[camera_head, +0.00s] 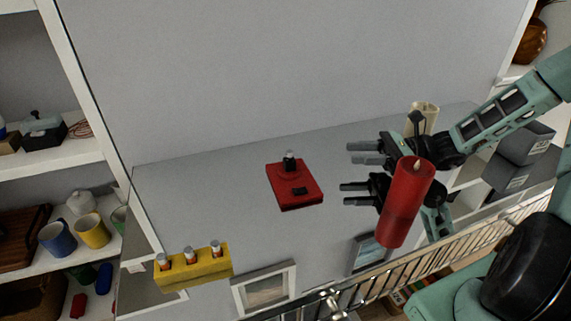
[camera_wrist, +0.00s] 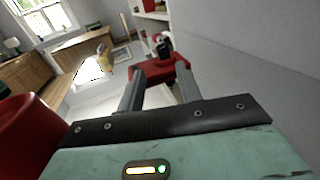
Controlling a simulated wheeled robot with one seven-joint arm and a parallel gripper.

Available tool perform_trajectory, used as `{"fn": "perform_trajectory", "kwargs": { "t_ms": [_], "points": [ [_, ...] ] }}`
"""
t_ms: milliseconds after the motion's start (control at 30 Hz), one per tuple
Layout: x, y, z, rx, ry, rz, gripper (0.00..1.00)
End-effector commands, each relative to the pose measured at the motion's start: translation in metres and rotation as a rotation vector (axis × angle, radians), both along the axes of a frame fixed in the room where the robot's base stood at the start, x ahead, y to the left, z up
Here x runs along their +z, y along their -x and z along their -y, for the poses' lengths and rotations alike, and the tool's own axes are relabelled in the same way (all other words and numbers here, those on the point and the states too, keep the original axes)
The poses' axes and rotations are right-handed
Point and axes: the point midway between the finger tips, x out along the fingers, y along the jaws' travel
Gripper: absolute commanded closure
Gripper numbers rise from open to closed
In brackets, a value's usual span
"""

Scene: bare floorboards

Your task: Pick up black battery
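A small black upright piece with a silvery top, which looks like the black battery (camera_head: 290,161), stands on a red box (camera_head: 288,199). In the wrist view the black battery (camera_wrist: 163,44) shows on the red box (camera_wrist: 150,72), beyond and between my fingertips. My gripper (camera_head: 357,173) is to the right of the box, its fingers pointing left towards it. The fingers are wide apart with nothing between them, also in the wrist view (camera_wrist: 158,92). A gap separates them from the box.
A red candle (camera_head: 407,203) stands close by my gripper, hiding part of it; it also fills the left of the wrist view (camera_wrist: 30,130). A cream candle (camera_head: 428,113) is behind. A yellow block (camera_head: 205,275) holds several silver-topped cylinders. Picture frames (camera_head: 264,288) stand along the front edge.

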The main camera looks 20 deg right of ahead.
Motion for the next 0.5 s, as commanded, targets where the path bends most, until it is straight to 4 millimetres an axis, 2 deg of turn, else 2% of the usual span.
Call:
{"fn": "perform_trajectory", "kwargs": {
  "t_ms": [300,500],
  "points": [
    [0.0,-0.02,-0.064,0.006,-0.002,-0.002,0.65],
    [0.0,-0.031,-0.095,0.004,-0.001,0.0,0.65]
  ]
}}
